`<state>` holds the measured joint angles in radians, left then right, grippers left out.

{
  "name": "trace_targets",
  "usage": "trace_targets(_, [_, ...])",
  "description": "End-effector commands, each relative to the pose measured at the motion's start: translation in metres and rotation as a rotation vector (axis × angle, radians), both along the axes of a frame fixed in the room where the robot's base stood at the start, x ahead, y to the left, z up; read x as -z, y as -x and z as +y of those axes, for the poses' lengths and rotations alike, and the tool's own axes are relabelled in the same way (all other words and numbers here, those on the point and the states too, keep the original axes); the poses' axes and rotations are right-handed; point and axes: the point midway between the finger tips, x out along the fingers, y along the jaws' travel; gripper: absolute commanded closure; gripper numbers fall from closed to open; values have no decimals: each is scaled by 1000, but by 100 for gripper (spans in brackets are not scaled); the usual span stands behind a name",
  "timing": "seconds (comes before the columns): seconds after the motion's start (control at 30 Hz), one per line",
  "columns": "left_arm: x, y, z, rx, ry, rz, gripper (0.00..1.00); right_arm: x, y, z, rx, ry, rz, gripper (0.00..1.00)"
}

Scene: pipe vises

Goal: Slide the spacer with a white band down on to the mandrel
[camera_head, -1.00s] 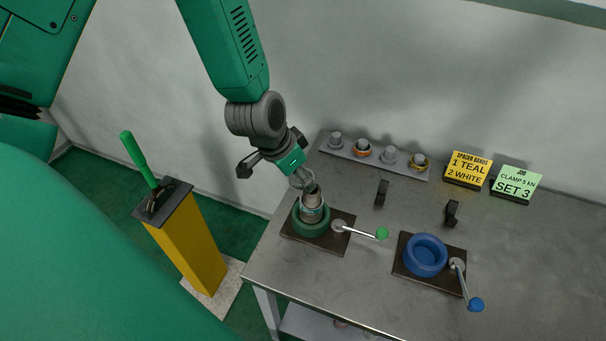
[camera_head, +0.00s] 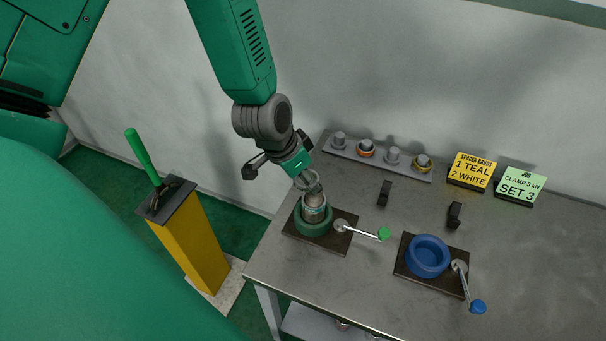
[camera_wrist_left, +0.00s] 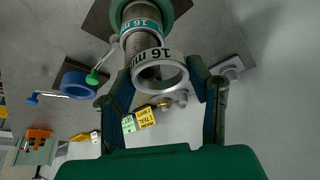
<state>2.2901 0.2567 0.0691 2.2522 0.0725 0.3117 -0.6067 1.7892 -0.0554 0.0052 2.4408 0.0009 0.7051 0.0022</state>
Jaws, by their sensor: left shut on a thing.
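My left gripper (camera_head: 309,182) is shut on a pale metal ring, the spacer with a white band (camera_wrist_left: 150,57) marked 16 mm. It holds the spacer at the top of the grey mandrel (camera_wrist_left: 141,41), roughly in line with it. I cannot tell whether the ring's lower edge is around the mandrel's end. A spacer with a teal band (camera_wrist_left: 141,23) sits lower on the mandrel; it also shows in the head view (camera_head: 314,211). The mandrel stands upright in the green vise (camera_head: 313,226). My right gripper is not in view.
A blue vise (camera_head: 428,256) with a blue-knobbed handle stands right. The green-knobbed handle (camera_head: 383,234) sticks out beside the green vise. Two black stands (camera_head: 384,193) are behind. A rack (camera_head: 378,160) with several posts, a yellow sign (camera_head: 471,171) and a green sign (camera_head: 520,184) line the back.

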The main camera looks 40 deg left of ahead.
Motion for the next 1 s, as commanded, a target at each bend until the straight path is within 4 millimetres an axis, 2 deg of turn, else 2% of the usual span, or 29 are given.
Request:
trace_targets(0.17, [-5,0,0,1,0,-1,79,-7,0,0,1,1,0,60])
trace_targets(0.57, [-3,0,5,0,5,-1,79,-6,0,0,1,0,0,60])
trace_targets(1.0, [-5,0,-8,2,-6,-2,79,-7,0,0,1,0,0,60])
